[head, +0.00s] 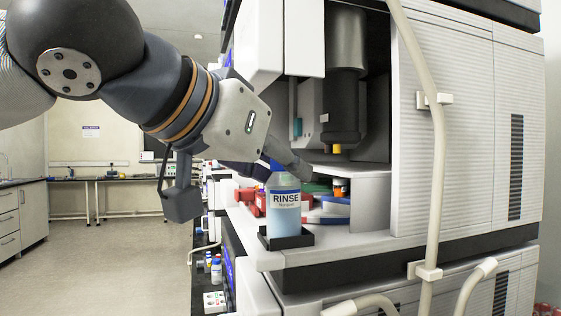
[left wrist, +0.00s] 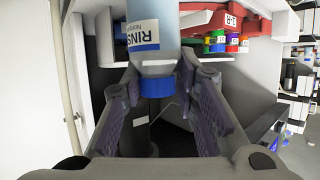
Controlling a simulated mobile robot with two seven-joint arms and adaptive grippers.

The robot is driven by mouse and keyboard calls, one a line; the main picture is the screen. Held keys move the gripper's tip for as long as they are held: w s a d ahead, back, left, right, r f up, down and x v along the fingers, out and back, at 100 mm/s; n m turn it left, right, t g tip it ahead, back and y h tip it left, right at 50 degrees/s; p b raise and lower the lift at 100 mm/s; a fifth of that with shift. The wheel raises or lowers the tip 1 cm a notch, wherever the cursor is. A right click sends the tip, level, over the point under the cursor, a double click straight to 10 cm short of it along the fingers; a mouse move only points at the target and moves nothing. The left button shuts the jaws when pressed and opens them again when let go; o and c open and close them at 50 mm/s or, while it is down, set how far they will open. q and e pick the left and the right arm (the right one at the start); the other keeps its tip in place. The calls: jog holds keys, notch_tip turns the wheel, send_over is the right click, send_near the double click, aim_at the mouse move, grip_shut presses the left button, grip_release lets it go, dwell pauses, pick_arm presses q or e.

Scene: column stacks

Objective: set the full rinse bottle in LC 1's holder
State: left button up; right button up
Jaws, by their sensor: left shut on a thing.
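The rinse bottle (head: 285,202) is upright, with pale blue liquid and a white RINSE label. Its base is at the black square holder (head: 288,242) on the front ledge of the column unit; the rim hides the bottom edge, so I cannot tell whether it is fully seated. My left gripper (head: 284,166) reaches in from the upper left and is shut on the bottle's top. In the left wrist view the bottle's blue cap (left wrist: 157,87) lies between the two dark finger pads. My right gripper is not in view.
Behind the bottle is an open bay with a dark cylinder (head: 346,100) hanging over a shelf. Red racks (left wrist: 220,19) with coloured vials are close beside the bottle. A pale hose (head: 436,130) runs down the front right. Open floor (head: 110,255) is at left.

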pick_arm(q)
jog(key=o, duration=1)
jog(key=shift+c, duration=0.2)
